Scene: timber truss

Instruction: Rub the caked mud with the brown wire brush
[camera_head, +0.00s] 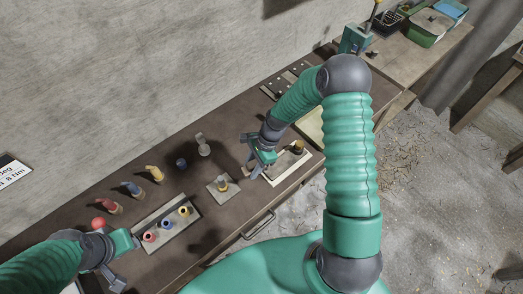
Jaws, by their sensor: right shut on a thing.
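My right gripper (251,158) is over the bench, beside a pale tray (273,183) at its front edge. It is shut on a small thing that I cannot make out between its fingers. A small brown and yellowish thing (297,148) stands at the right end of this tray; I cannot tell whether it is the brown wire brush. No caked mud can be told for sure. My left gripper (127,264) is at the lower left, with its fingers apart and nothing seen between them.
Several small upright things, including a yellow one (155,174) and a blue one (134,189), stand along the bench (215,118). A plate with coloured rings (164,236) and a small pale plate (218,192) lie in front. A green bin (430,27) is at the far right.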

